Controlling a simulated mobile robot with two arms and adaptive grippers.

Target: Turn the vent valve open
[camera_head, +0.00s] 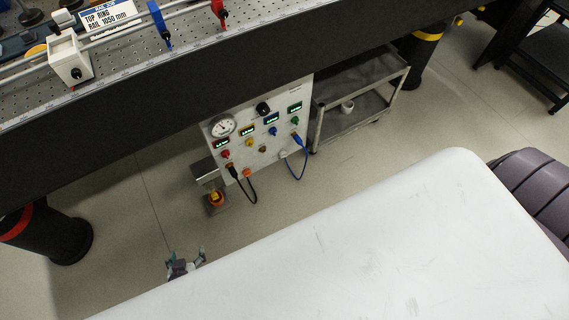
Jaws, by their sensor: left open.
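A white control panel (245,155) with a round gauge (222,126), small green displays and coloured knobs hangs below the bench edge. Below its left corner, near the floor, is a small fitting with a yellow and orange-red part (215,198) on a grey bracket; it may be the vent valve, but no label is readable. My left gripper (187,263) is open and apart from it, lower in the picture, with part of it hidden behind the white surface in front. My right gripper is not in view.
A black cable and a blue cable (298,172) loop from the panel's lower edge. A grey cart (352,120) with a white cup (347,106) stands right of the panel. A black bench leg (62,238) stands at left. The floor (150,200) between leg and fitting is clear.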

